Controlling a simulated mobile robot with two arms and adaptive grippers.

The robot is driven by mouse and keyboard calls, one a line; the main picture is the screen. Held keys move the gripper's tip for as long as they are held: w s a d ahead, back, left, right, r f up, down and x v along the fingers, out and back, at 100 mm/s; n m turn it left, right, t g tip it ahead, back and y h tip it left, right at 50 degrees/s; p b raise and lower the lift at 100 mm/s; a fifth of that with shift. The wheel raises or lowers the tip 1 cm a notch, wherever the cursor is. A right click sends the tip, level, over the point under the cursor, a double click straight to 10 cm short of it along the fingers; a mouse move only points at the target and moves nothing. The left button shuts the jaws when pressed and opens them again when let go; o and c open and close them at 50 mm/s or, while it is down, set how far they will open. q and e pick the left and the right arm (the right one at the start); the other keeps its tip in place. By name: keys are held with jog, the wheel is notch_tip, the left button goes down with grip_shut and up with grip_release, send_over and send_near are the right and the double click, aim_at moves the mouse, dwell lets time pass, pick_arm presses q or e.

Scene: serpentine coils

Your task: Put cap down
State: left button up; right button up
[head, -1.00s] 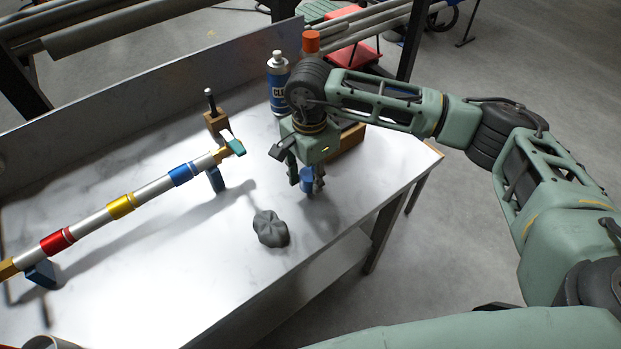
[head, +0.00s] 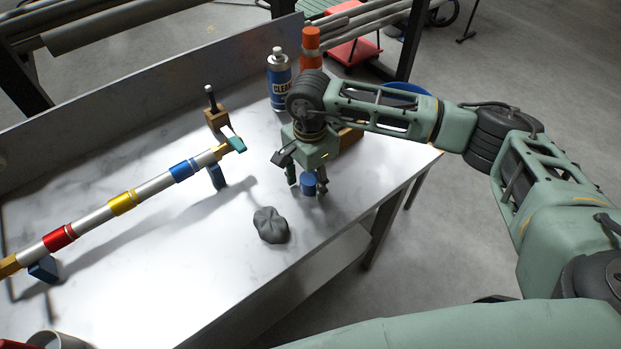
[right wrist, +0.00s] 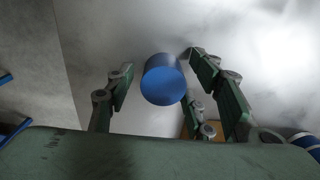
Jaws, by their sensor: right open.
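The blue cap (head: 308,184) is on or just above the white marbled table, near its right side. My right gripper (head: 307,187) points down over it with its fingers apart on either side. In the right wrist view the cap (right wrist: 163,80) lies between the open fingers (right wrist: 160,85), with gaps visible beside it. Whether the cap's underside touches the table is hard to tell. My left gripper is in neither view.
A grey crumpled cloth (head: 270,225) lies in front of the cap. A silver pipe with coloured bands (head: 122,203) rests on supports at the left. A cleaner can (head: 279,80) and an orange cylinder (head: 311,50) stand behind.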

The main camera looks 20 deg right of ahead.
aim_at(310, 178)
jog(key=shift+r, duration=0.6)
notch_tip(310, 178, up, 11)
jog(key=b, duration=0.3)
